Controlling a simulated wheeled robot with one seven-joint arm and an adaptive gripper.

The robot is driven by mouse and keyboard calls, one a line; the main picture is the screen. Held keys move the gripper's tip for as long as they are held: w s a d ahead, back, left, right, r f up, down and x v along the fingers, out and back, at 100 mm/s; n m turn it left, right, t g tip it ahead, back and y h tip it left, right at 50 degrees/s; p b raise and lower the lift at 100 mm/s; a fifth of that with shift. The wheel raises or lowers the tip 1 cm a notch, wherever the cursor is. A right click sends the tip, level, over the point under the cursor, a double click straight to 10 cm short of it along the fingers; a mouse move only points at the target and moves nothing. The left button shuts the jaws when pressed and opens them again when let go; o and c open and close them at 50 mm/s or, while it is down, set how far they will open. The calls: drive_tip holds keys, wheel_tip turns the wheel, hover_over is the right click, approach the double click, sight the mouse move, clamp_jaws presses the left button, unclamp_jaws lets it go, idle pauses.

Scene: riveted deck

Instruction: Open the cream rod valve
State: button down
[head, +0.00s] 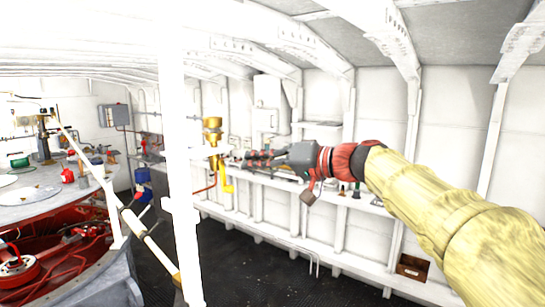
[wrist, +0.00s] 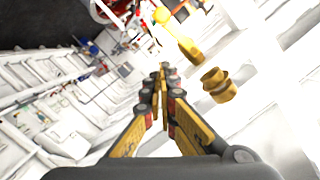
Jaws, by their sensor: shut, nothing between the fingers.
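A brass valve body (head: 212,128) stands beside the white post in the head view, with a yellow pipe (head: 226,180) below it. A short pale bar, perhaps the cream rod (head: 208,152), lies across between them; I cannot tell for sure. My gripper (head: 247,160) is shut and empty, pointing left just right of the valve, apparently apart from it. In the wrist view the closed fingers (wrist: 163,75) point up the picture. The brass body (wrist: 219,86) is to their right and the yellow pipe (wrist: 178,36) beyond the tips. Glare hides the rod there.
A tall white post (head: 180,200) stands close to the valve. A long shelf (head: 270,182) runs along the hull wall below my gripper. A pale rail (head: 148,240) and a round grey table (head: 40,190) are at left. Dark floor (head: 255,275) lies open in front.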

drive_tip(key=f, duration=0.1)
drive_tip(key=s+a+f, duration=0.1)
drive_tip(key=s+f, duration=0.1)
drive_tip(key=shift+a, duration=0.3)
drive_tip(key=shift+f, duration=0.15)
drive_tip(key=b, duration=0.1)
drive_tip(key=f+b, duration=0.1)
drive_tip(key=b, duration=0.1)
drive_tip(key=shift+s+a, duration=0.3)
idle(0.3)
